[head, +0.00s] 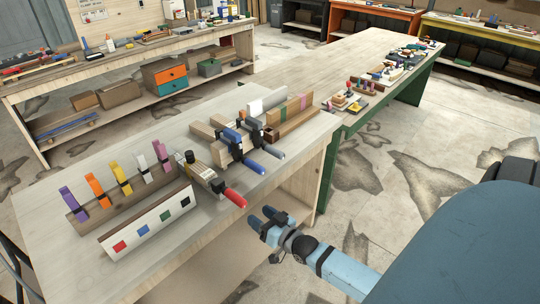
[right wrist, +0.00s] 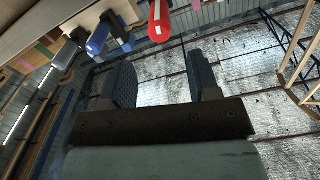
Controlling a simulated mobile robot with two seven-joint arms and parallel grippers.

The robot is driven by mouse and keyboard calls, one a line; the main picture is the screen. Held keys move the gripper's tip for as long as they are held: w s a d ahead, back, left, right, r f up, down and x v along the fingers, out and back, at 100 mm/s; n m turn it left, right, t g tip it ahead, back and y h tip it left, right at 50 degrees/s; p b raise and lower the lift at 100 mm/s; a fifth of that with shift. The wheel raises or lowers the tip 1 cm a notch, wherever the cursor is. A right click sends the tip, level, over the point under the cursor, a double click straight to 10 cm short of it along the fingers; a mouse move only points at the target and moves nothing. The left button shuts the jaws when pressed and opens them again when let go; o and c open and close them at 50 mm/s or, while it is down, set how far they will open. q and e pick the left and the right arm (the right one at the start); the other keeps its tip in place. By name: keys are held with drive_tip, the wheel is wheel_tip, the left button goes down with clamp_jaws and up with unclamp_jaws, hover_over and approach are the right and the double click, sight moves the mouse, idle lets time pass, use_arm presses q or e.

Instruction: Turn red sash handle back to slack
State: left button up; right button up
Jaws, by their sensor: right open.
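The red sash handle (head: 236,198) sticks out past the near edge of the pale workbench, at the end of a clamp lying across wood pieces (head: 203,171). In the right wrist view the red handle (right wrist: 160,20) is at the top, with a white mark on it. My right gripper (head: 262,216) is open and empty, just right of and below the handle in the head view. My left gripper is not in view.
A rack of coloured clips (head: 103,201) and a white block with coloured squares (head: 145,222) lie left of the red handle. Open floor (head: 430,180) is to the right.

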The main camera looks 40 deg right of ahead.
drive_tip(key=s, duration=0.3)
drive_tip(key=shift+s+d, duration=0.15)
drive_tip(key=shift+s, duration=0.2)
drive_tip(key=s+a+f+n+g+y, duration=0.1)
drive_tip(key=s+a+f+n+g, duration=0.1)
drive_tip(key=s+a, duration=0.4)
drive_tip(key=s+a+f+n+g+y, duration=0.1)
drive_tip(key=s+a+f+g, duration=0.4)
drive_tip(key=a, duration=0.7)
drive_tip(key=shift+s+f+n, duration=0.65)
drive_tip(key=shift+s+n, duration=0.05)
drive_tip(key=shift+s, duration=0.5)
drive_tip(key=shift+o, duration=0.2)
